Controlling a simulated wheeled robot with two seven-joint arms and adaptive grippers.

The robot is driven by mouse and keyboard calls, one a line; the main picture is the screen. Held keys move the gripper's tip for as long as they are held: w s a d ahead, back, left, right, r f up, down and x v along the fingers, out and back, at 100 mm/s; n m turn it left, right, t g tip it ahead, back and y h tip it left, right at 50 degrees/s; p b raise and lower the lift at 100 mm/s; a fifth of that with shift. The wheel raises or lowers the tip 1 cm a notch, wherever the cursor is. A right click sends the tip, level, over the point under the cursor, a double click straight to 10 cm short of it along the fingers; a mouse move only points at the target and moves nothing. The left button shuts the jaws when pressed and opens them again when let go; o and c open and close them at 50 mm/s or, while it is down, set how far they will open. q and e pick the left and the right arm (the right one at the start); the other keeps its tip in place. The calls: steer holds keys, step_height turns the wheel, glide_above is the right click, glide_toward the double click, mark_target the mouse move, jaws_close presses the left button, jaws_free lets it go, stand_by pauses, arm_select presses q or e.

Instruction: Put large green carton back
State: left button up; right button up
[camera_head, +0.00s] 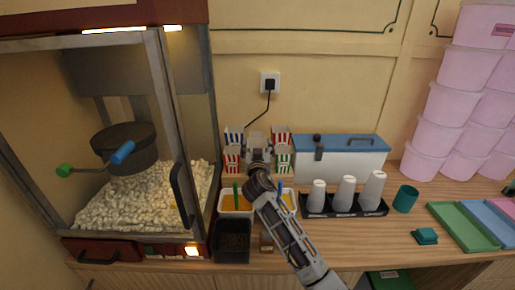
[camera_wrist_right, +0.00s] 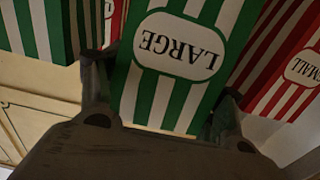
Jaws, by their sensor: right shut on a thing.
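The large green carton (camera_wrist_right: 172,85), with green and white stripes and the upside-down word LARGE, fills the middle of the right wrist view. My right gripper (camera_wrist_right: 160,108) is shut on it, one finger on each side. In the head view my right gripper (camera_head: 258,147) is at the back of the counter, among striped cartons, and hides most of what it holds. A green-striped carton (camera_head: 284,158) shows just right of it. My left gripper is not in view.
A popcorn machine (camera_head: 130,150) is left. A blue-lidded box (camera_head: 350,160), cup dispensers (camera_head: 347,192) and a teal cup (camera_head: 405,198) are right. Bare counter (camera_head: 350,238) lies in front.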

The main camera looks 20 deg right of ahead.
steer(key=shift+f, duration=0.15)
steer(key=o, duration=0.6)
steer(key=shift+r, duration=0.25)
steer(key=shift+b+v, duration=1.15)
steer(key=shift+v, duration=4.9)
steer(key=shift+d, duration=0.1)
